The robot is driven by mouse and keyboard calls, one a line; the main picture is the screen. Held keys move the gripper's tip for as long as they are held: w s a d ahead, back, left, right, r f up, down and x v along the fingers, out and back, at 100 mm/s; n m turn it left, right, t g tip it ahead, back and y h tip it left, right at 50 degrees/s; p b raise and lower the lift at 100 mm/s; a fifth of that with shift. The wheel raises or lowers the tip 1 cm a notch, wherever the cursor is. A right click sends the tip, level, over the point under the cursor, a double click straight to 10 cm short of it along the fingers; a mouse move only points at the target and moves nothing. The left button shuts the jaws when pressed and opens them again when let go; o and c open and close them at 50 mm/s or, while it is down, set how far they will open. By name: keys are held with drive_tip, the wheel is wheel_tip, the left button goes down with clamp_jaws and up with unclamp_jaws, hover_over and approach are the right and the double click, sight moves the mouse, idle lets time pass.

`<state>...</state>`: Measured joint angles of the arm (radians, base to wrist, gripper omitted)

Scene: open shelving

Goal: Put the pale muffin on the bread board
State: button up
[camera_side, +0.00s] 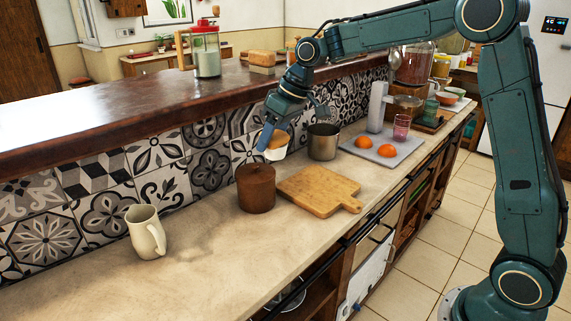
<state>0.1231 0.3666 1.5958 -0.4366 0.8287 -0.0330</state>
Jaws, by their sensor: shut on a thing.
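The pale muffin (277,152), with a tan top and a whitish lower part, is held in my gripper (278,138). My gripper points down and is shut on it, in front of the patterned tile wall. The fingers hide part of the muffin's top. The bread board (316,190) is a light wooden board with a handle, lying flat on the counter. Its visible top is bare. The muffin appears above and behind the board's left far side, apart from it.
A brown wooden canister (256,189) stands just left of the board. A metal pot (323,142) stands behind it. A grey tray (382,148) with orange fruit halves lies to the right. A cream pitcher (146,232) stands at left. A raised dark ledge (130,107) runs behind.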

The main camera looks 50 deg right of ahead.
drive_tip(key=w+d+r+m+t+h, duration=0.15)
drive_tip(key=d+m, duration=0.45)
drive_tip(key=d, duration=1.4)
approach(311, 182)
drive_tip(key=shift+w+a+r+g+h, duration=0.15)
drive_tip(key=shift+w+a+h, duration=0.1)
drive_tip(key=shift+w, duration=0.3)
drive_tip(key=shift+w+a+r+g+h, duration=0.1)
drive_tip(key=shift+w+a+h, duration=0.1)
drive_tip(key=shift+w, duration=0.35)
drive_tip(key=shift+f, duration=2.1)
drive_tip(key=shift+f, duration=0.2)
drive_tip(key=o, duration=1)
drive_tip(key=shift+r, duration=0.1)
